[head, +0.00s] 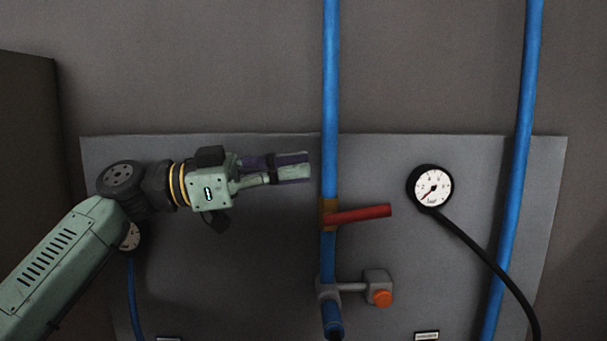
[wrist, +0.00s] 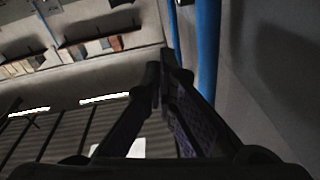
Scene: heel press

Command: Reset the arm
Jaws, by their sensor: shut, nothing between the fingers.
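My arm comes in from the lower left of the head view. My gripper (head: 309,167) points right, level with the upper part of the grey panel (head: 450,285). Its fingertips end just left of the blue vertical pipe (head: 330,90) in the picture; I cannot tell the gap in depth. The fingers are shut and empty. The wrist view shows the two fingers (wrist: 160,80) close together at their tips, with blue pipe (wrist: 208,50) to their right.
A red lever (head: 360,214) sticks out right from the pipe below my gripper. Under it is an orange button (head: 381,298) on a grey box. A round gauge (head: 432,187) with a black hose is at right. Another blue pipe (head: 515,180) stands farther right. Shelves with boxes (wrist: 95,45) show in the wrist view.

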